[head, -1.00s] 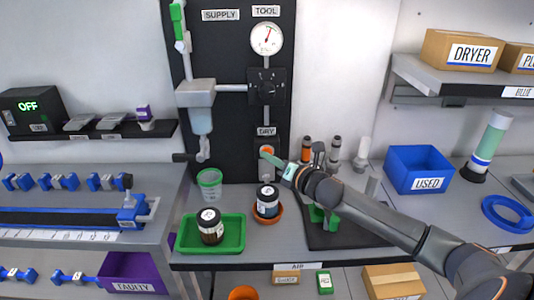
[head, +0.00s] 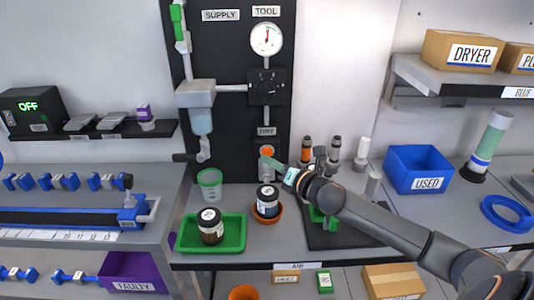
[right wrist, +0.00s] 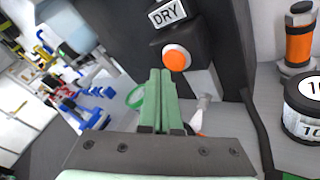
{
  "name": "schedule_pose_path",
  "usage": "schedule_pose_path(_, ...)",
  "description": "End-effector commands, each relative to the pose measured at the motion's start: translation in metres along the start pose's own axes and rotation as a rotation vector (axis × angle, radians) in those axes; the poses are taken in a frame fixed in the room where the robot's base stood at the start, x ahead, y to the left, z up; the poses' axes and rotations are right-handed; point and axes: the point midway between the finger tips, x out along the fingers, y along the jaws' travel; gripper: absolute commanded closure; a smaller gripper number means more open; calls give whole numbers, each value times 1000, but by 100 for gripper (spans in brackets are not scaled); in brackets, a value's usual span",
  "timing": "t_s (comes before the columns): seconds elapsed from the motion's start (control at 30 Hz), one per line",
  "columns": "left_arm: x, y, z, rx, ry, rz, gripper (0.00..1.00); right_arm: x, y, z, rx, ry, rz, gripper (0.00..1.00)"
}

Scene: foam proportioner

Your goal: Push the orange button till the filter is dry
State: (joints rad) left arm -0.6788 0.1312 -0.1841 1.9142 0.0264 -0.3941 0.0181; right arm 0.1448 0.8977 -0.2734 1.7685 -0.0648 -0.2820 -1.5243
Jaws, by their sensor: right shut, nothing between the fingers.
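The orange button (head: 266,151) sits on the black panel under the DRY label (head: 267,131). It also shows in the right wrist view (right wrist: 176,57) on a dark block, looking raised. My right gripper (head: 265,159) is shut and empty, its green fingertips just below the button in the head view. In the right wrist view its fingertips (right wrist: 160,72) lie below and left of the button; whether they touch is unclear, but no overlap shows. A bluish clear bowl (head: 202,121) hangs under a grey housing on the panel; whether it holds the filter I cannot tell. My left gripper is out of view.
Below stand a jar (head: 268,201) in an orange dish, a clear green-rimmed cup (head: 209,178) and a green tray (head: 240,233) with another jar. Several bottles stand right of the panel.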

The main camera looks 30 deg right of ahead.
Motion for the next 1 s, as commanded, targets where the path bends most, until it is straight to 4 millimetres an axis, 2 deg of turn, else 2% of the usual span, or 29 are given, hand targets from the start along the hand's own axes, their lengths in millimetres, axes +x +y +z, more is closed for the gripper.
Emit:
schedule_pose_path(0.6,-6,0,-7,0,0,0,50,-38,21,-21,1,2,0,100)
schedule_pose_path(1.0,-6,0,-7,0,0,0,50,-40,22,-21,0,0,0,100)
